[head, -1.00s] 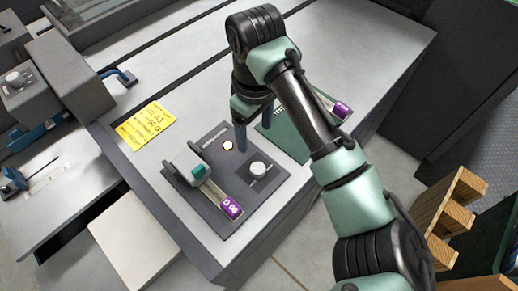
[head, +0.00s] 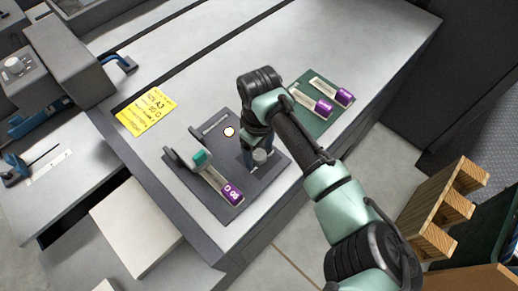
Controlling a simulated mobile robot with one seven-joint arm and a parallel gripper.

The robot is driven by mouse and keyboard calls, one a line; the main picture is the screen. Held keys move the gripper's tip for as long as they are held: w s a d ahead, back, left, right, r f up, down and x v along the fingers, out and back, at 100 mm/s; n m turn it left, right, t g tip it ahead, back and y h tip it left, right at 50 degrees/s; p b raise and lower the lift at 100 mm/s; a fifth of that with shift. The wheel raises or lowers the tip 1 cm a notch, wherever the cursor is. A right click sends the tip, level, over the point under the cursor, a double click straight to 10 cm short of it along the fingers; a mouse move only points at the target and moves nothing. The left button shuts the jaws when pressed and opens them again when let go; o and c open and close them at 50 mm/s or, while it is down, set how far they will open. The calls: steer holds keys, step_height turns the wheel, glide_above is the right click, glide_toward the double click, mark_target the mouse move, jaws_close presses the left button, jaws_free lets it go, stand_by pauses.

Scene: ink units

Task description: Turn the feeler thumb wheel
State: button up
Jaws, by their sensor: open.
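A pale round knob (head: 260,156), the likely thumb wheel, stands upright on a dark grey plate (head: 222,208) on the bench. My gripper (head: 257,154) is open and points down at the knob, with a finger close by its left side. The gripper and wrist hide part of the knob, and I cannot tell whether the fingers touch it. On the plate to the left lies a strip with a purple tag (head: 231,193) reading like "0 08". A teal block (head: 202,158) sits at its upper end, by a dark upright bracket.
A small lit round spot (head: 229,132) is on the plate behind the knob. Two purple-tagged strips (head: 324,108) lie on a green mat (head: 305,123) to the right. A yellow note (head: 146,110) lies left. A wooden rack (head: 440,215) stands right of the bench.

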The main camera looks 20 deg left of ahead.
jaws_close()
steer(key=m+p, duration=0.2)
steer(key=shift+s+a+r+p, duration=0.1)
steer(key=shift+a+r+p, duration=0.05)
steer(key=shift+r+p, duration=0.2)
steer(key=shift+f+m+p, duration=0.15)
steer(key=shift+m+p, duration=0.6)
steer(key=shift+m, duration=0.05)
steer(key=shift+f+m, duration=0.15)
steer(key=shift+m, duration=0.15)
jaws_free()
